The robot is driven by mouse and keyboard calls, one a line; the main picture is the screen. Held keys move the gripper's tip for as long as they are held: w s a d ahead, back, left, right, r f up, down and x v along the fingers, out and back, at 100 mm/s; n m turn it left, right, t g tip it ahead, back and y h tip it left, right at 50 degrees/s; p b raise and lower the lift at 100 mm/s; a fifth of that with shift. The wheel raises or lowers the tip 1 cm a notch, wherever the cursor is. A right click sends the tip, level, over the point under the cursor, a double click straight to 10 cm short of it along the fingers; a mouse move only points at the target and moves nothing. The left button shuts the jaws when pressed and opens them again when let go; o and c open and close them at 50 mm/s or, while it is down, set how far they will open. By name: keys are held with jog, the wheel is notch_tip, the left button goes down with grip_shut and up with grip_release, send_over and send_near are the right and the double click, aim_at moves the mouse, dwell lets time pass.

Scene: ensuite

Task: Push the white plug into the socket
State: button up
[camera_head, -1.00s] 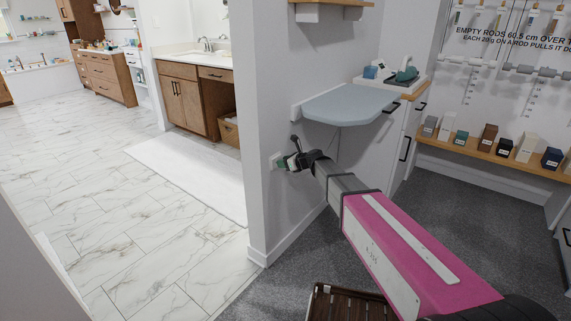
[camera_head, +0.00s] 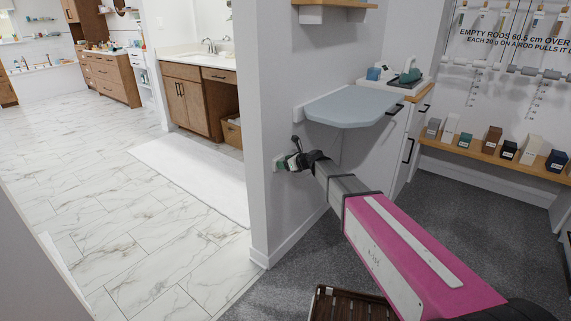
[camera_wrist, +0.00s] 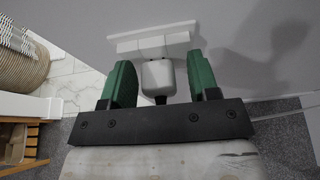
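The white plug (camera_wrist: 158,79) is in the middle of the wrist view, its far end up against the white socket (camera_wrist: 152,38) on the wall. Whether its pins are partly or fully in cannot be seen. A short black piece shows at its near end. My gripper (camera_wrist: 160,63) is open, with one green finger on each side of the plug. A gap shows on both sides of the plug. In the head view my gripper (camera_head: 284,163) is at the wall near its corner, by the pale socket plate (camera_head: 277,161); the plug cannot be made out there.
A blue-grey wall shelf (camera_head: 350,106) sits just above and right of my gripper. A slatted wooden stool (camera_head: 350,303) stands on the carpet below my arm. In the wrist view a woven basket (camera_wrist: 22,62) is at the left. The marble floor left of the wall is open.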

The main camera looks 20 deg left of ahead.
jog(key=shift+s+a, duration=0.15)
jog(key=shift+s, duration=0.1)
jog(key=shift+s+d+r, duration=0.2)
jog(key=shift+d, duration=0.15)
jog(key=v, duration=1)
jog(key=shift+w, duration=0.35)
jog(key=shift+d, duration=0.1)
